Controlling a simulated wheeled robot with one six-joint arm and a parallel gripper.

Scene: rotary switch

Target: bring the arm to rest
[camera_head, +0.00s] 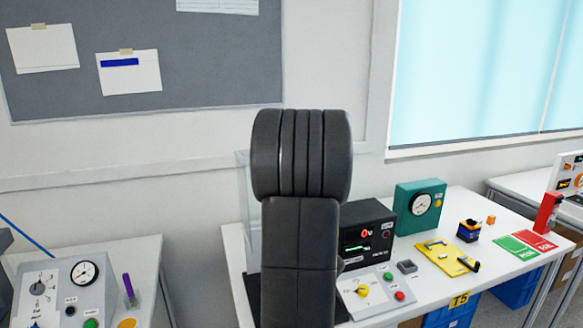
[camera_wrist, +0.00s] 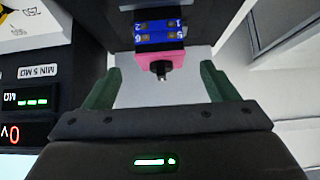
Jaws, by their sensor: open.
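My arm stands upright in the middle of the head view and hides my gripper there. In the wrist view my gripper (camera_wrist: 160,78) is open, with its two green fingers wide apart. A blue and pink block (camera_wrist: 160,38) with a dark stub shows beyond and between the fingers; they do not appear to touch it. In the head view a grey control panel (camera_head: 375,306) with a yellow rotary knob (camera_head: 363,291) and green and red buttons lies on the table, right of my arm.
A black meter box (camera_head: 368,222) stands behind the panel, close to my arm. A teal gauge box (camera_head: 420,206), a yellow plate (camera_head: 445,257) and green and red cards stand farther right on the white table. Another panel (camera_head: 62,292) is on the left table.

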